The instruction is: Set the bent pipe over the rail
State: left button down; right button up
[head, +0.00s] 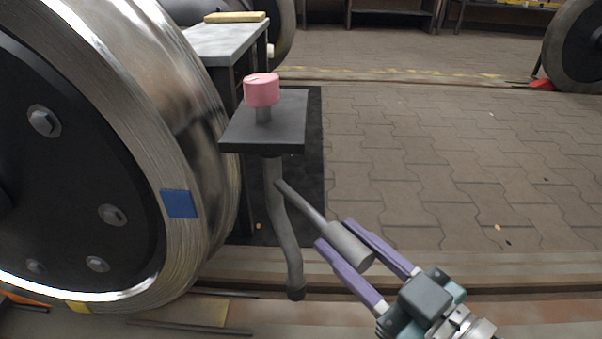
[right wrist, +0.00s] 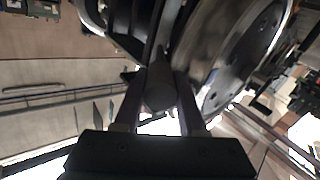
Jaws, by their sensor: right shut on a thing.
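The bent pipe (head: 283,225) is a grey, curved tube standing roughly upright in the head view, below a dark square plate (head: 290,107) topped by a pink knob (head: 262,90). A rod runs from the pipe to a thick grey handle (head: 348,244). My right gripper (head: 334,234) is shut on this handle, with a purple finger on each side. The handle's dark end also shows between the fingers in the right wrist view (right wrist: 160,92). The pipe's lower end appears in front of the brown rail (head: 450,268); I cannot tell whether they touch. My left gripper is not in view.
A large steel wheel (head: 205,150) with a blue patch (head: 179,204) stands close left of the pipe. A grey-topped stand (head: 222,42) is behind the plate. Paved floor (head: 440,160) is mostly clear to the right, with another wheel (head: 578,50) at the far right.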

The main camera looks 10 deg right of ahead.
grip_shut()
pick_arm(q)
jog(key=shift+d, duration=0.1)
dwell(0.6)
pick_arm(e)
jog(key=shift+s, duration=0.15)
